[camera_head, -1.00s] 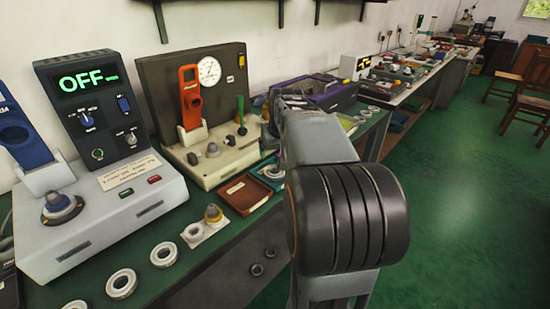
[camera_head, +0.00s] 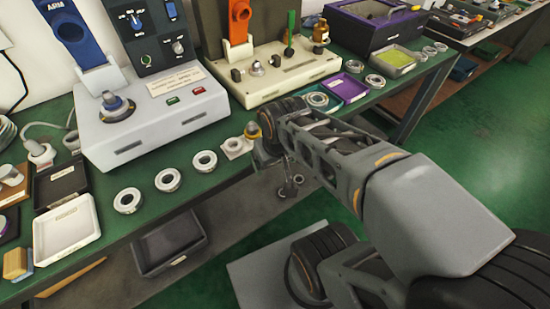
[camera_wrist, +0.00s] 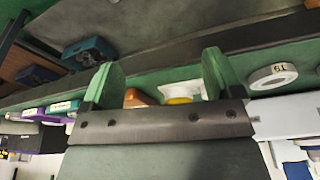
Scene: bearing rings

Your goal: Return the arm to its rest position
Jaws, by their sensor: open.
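My gripper (camera_wrist: 164,76) is open in the wrist view, with two green fingers spread apart and nothing held between them. Beyond the fingers are a yellow-topped part on a white holder and an orange-brown edge, partly hidden by the gripper. In the head view my arm (camera_head: 345,160) reaches from the lower right over the bench front edge. Its wrist end is by the small white holder with the yellow-topped part (camera_head: 252,130). The fingers cannot be made out clearly there.
The green bench (camera_head: 110,230) holds a grey tester (camera_head: 165,125), a cream tester (camera_head: 285,75), several bearing rings (camera_head: 167,180) and a white tray (camera_head: 66,228). A purple tray (camera_head: 347,87) is beyond the wrist. A dark bin (camera_head: 170,243) sits lower. Green floor is open at right.

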